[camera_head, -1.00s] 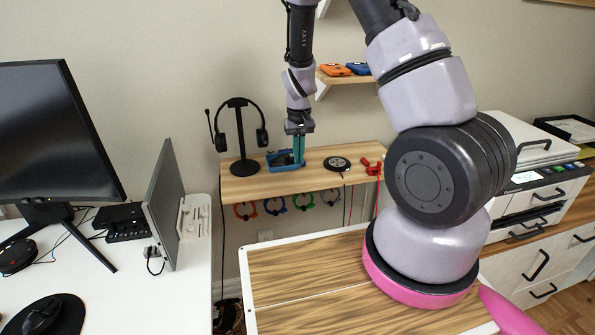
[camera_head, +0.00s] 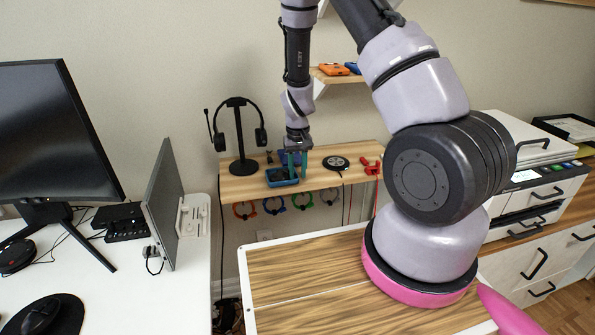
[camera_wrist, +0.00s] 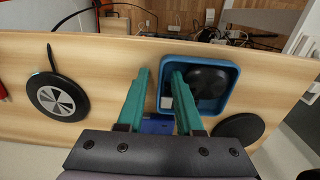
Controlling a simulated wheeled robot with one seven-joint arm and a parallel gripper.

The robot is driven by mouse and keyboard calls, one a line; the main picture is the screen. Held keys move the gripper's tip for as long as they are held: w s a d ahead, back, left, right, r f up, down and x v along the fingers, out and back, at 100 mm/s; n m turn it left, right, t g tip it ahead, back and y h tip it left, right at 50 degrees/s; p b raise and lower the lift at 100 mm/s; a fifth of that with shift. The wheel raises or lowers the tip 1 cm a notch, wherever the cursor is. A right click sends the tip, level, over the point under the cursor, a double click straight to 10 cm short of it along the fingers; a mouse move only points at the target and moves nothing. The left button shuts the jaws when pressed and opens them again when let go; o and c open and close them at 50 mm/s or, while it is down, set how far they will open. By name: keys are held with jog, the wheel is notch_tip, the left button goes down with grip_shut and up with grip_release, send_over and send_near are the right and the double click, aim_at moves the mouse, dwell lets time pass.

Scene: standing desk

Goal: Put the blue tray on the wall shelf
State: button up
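The blue tray (camera_head: 283,183) sits on the wooden wall shelf (camera_head: 240,188), near its front edge and right of the headphone stand. In the wrist view the tray (camera_wrist: 234,82) has a dark rounded object (camera_wrist: 208,78) inside it. My gripper (camera_head: 297,176) points down at the tray's right side in the head view. Its two teal fingers stand apart. In the wrist view the tray's side wall lies between the fingertips (camera_wrist: 162,72), with a gap to the left finger. Whether the right finger touches the tray's inside is hard to tell.
The shelf also bears a headset on a black stand (camera_head: 238,140), a black disc (camera_head: 336,163), a red item (camera_head: 369,166) and a blue item (camera_wrist: 157,126). Coloured rings hang below. A higher shelf (camera_head: 343,78) holds orange and blue items.

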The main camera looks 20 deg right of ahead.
notch_tip(320, 180, up, 23)
jog(key=s+m+t+y, duration=0.1)
jog(key=s, duration=0.1)
jog(key=s+d+r+m+t, duration=0.1)
jog(key=s+d+r+t, duration=0.1)
jog(key=s+r, duration=0.8)
jog(key=s+d+r+m+t+y, duration=0.1)
jog(key=s+r+t, duration=0.3)
jog(key=s+r, duration=0.6)
jog(key=shift+s+d+m, duration=0.15)
jog(key=shift+d+m, duration=0.45)
jog(key=shift+d, duration=0.05)
